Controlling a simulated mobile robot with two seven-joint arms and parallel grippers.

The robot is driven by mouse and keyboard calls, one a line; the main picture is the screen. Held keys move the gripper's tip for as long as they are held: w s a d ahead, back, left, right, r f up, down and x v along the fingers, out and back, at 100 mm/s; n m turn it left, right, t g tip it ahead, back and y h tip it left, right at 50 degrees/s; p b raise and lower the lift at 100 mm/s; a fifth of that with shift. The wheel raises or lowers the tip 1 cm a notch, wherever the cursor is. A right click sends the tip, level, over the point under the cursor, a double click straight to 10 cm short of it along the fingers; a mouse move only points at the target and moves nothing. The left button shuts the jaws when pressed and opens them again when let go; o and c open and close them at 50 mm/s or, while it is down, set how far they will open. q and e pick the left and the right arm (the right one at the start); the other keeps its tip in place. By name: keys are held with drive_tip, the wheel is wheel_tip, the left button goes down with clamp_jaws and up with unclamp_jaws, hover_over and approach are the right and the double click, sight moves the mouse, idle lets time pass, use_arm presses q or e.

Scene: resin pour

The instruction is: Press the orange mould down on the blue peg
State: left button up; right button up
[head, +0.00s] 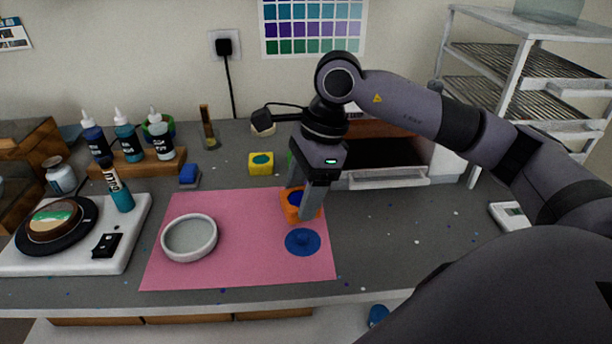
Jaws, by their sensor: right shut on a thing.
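The orange mould (288,212) is a small square block with a dark blue inside. It is between the fingers of my right gripper (303,203), which is shut on it and points downward. The near finger hides part of the mould. The blue peg (303,244) is a round blue disc with a small raised knob, on the front right part of the pink mat (245,270). The mould shows just behind the peg in the picture, apart from its knob. I cannot tell how high the mould is above the mat. My left gripper is out of view.
A round grey dish (190,238) sits on the mat's left part. A yellow mould (261,163) stands behind the mat. A white board with a turntable (84,218) is at the left, and bottles stand in a wooden rack (135,166). The counter right of the mat is mostly clear.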

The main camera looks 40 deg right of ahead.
sight(302, 236)
drive_tip(key=shift+s+f, duration=0.2)
drive_tip(key=shift+s, duration=0.15)
drive_tip(key=shift+f+b, duration=1.75)
drive_tip(key=shift+f, duration=0.85)
drive_tip(key=shift+f+b, duration=0.35)
drive_tip(key=shift+b, duration=0.1)
drive_tip(key=shift+f+b, duration=0.8)
drive_tip(key=o, duration=1.2)
drive_tip(key=shift+o, duration=0.2)
